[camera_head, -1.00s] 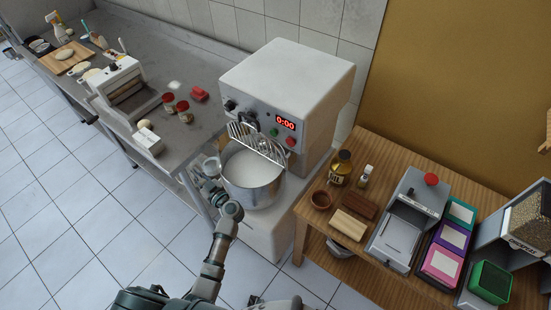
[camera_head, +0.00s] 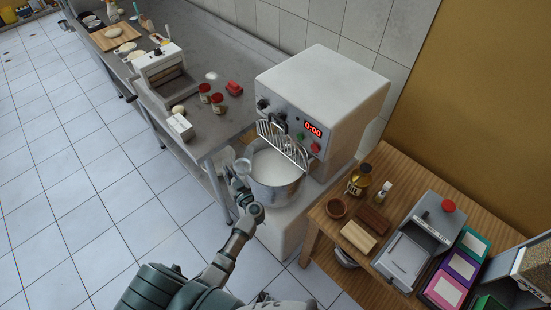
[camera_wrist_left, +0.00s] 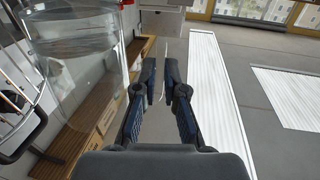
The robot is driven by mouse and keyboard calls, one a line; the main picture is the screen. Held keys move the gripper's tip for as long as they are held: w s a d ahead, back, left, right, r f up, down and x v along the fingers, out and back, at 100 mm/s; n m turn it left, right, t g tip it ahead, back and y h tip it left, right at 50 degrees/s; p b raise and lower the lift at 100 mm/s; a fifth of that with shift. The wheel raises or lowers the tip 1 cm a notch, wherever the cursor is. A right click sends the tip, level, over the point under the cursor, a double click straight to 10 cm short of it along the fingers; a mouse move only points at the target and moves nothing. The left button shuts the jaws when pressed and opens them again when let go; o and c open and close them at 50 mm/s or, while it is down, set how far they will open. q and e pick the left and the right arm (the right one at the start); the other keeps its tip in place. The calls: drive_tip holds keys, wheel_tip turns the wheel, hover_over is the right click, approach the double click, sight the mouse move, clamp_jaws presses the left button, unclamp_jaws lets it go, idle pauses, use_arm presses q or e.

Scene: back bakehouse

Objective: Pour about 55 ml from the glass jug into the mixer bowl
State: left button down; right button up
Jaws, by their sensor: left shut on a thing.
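The steel mixer bowl (camera_head: 277,190) sits under the raised wire guard of the white mixer (camera_head: 318,95) and holds something white. My left gripper (camera_head: 236,182) is at the bowl's left side. The clear glass jug (camera_head: 243,167) is beside it, close to the bowl's left rim. In the left wrist view the jug (camera_wrist_left: 75,75) fills the upper left, with clear liquid in it. The left gripper's fingers (camera_wrist_left: 161,88) are close together beside the jug, shut on its handle, which is hard to make out. I cannot tell how far the jug is tilted. My right gripper is out of view.
A steel bench (camera_head: 205,142) with red-lidded jars (camera_head: 218,103) and a red object (camera_head: 234,88) stands left of the mixer. Tiled floor is clear at left.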

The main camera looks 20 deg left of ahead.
sight(239, 164)
use_arm(q)
drive_tip(key=w+d+r+m, duration=0.1)
drive_tip(key=m, duration=0.1)
drive_tip(key=w+d+r+m+b, duration=0.1)
drive_tip(key=d+r+m, duration=0.1)
drive_tip(key=shift+w+m, duration=0.4)
drive_tip(key=shift+w+d+m+b, duration=0.1)
drive_tip(key=shift+w+m+b, duration=0.2)
drive_tip(key=shift+w+r+m+b, duration=0.1)
drive_tip(key=shift+w+m+b, duration=0.4)
drive_tip(key=shift+m, duration=0.1)
drive_tip(key=shift+w+d+r+m+b, duration=0.3)
drive_tip(key=shift+w+d+m+b, duration=0.3)
drive_tip(key=shift+m, duration=0.4)
drive_tip(key=r+m+p, duration=0.1)
drive_tip(key=p, duration=0.4)
drive_tip(key=w+d+r+m+p, duration=0.1)
drive_tip(key=m+p, duration=0.1)
drive_tip(key=p, duration=0.3)
drive_tip(key=shift+w+d+r+m, duration=0.1)
drive_tip(key=shift+w+d+m, duration=0.1)
drive_tip(key=shift+d+m, duration=0.1)
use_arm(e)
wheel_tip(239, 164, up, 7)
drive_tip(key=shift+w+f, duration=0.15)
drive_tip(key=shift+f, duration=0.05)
